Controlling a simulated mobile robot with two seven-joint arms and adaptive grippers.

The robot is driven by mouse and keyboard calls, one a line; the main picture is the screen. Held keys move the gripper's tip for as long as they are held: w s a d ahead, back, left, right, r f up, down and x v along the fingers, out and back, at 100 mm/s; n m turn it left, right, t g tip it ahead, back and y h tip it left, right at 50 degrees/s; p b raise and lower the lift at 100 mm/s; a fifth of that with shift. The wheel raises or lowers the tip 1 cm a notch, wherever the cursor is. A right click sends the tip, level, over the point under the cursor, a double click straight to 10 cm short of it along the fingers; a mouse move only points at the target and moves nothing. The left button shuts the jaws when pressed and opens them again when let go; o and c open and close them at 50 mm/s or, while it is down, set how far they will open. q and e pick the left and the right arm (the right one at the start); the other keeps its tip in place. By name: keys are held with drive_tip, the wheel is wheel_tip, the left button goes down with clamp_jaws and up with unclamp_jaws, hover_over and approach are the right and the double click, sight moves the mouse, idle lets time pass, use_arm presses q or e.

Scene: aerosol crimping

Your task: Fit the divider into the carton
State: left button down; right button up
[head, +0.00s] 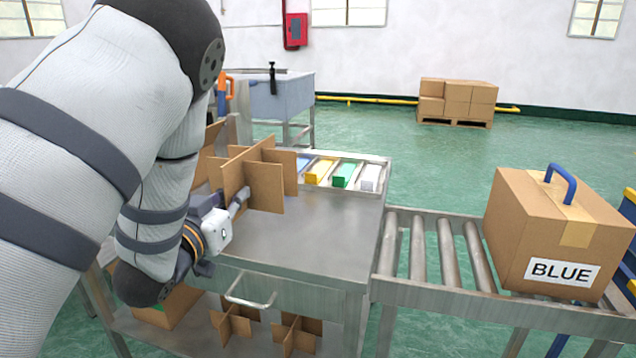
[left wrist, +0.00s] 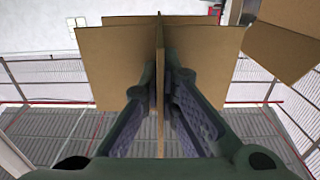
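The divider (head: 267,187) is a brown cardboard cross of interlocking panels, upright over the left part of the metal table. My left gripper (head: 242,194) has its fingers on both sides of one panel, near the crossing. In the left wrist view the divider (left wrist: 115,68) fills the middle, with the panel pinched between the gripper's fingers (left wrist: 159,85). I cannot tell whether its lower edge touches the table. Brown cardboard that looks like the open carton (head: 213,136) shows behind the divider, mostly hidden by it and my arm. My right gripper is not in view.
Blue, yellow, green and white pieces lie in slots at the table's (head: 330,235) back edge. A roller conveyor (head: 447,255) on the right carries a closed box labelled BLUE (head: 508,230) with a blue handle. More dividers (head: 297,335) stand on the lower shelf. The table's middle is clear.

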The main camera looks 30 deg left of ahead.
use_arm(q)
drive_tip(key=s+d+f+m+h+p, duration=0.1)
drive_tip(key=d+f+m+h, duration=0.55)
drive_tip(key=d+h, duration=0.3)
drive_tip(key=s+d+f+m+g+h+p, duration=0.1)
drive_tip(key=s+d+m+g+h, duration=0.6)
drive_tip(key=d, duration=0.6)
drive_tip(key=s+h, duration=0.2)
drive_tip(key=s, duration=0.1)
drive_tip(key=shift+s+d+f+h+p, duration=0.3)
drive_tip(key=shift+s+f+h, duration=0.05)
drive_tip(key=shift+s, duration=0.05)
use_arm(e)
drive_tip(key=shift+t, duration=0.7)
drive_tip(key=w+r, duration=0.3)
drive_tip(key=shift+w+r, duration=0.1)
